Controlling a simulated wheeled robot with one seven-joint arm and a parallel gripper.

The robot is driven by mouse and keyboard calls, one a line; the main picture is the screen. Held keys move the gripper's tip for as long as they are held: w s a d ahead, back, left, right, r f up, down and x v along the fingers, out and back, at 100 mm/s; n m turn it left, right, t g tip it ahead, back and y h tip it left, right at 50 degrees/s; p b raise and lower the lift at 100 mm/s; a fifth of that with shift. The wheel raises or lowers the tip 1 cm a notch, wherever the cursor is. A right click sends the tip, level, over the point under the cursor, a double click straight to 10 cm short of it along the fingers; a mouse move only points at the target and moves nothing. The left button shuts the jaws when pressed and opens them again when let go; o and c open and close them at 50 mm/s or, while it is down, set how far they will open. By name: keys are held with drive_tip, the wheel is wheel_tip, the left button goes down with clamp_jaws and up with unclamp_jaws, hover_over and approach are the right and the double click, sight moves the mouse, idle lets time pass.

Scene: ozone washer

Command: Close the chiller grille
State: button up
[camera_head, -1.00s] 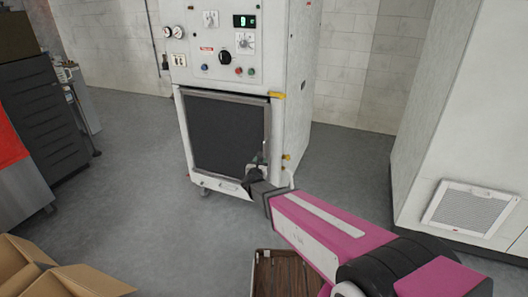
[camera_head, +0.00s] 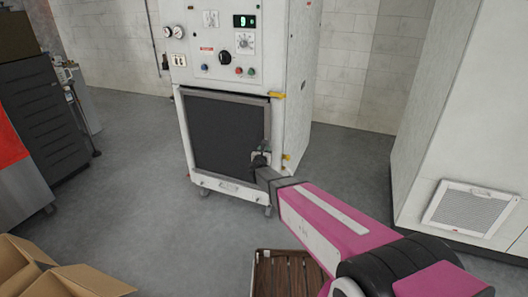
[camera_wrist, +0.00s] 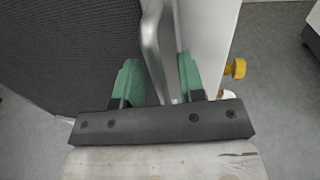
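The chiller grille (camera_head: 222,135) is a dark mesh panel in a grey frame on the lower front of the white machine. In the head view it looks nearly flush, and I cannot tell whether a small gap is left. My gripper (camera_head: 260,158) is at the lower right edge of the grille. In the wrist view the dark mesh (camera_wrist: 70,45) is on the left, and a silver bar (camera_wrist: 152,50) along its edge runs down between the green fingers of my gripper (camera_wrist: 160,82). The fingers are apart, with visible room around the bar.
The white machine (camera_head: 228,50) has gauges and knobs above the grille. A yellow knob (camera_wrist: 238,68) sticks out right of the fingers. A wooden slatted crate (camera_head: 285,272) and an open cardboard box (camera_head: 50,275) are in front. The grey floor (camera_head: 140,180) between is clear.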

clamp_jaws()
drive_tip(key=shift+w+a, duration=0.2)
drive_tip(key=shift+a, duration=0.35)
drive_tip(key=shift+w+a, duration=0.2)
drive_tip(key=shift+a, duration=0.35)
unclamp_jaws()
drive_tip(key=s+a, duration=0.1)
drive_tip(key=s, duration=0.9)
drive_tip(key=shift+s+a, duration=0.35)
drive_tip(key=shift+s, duration=0.05)
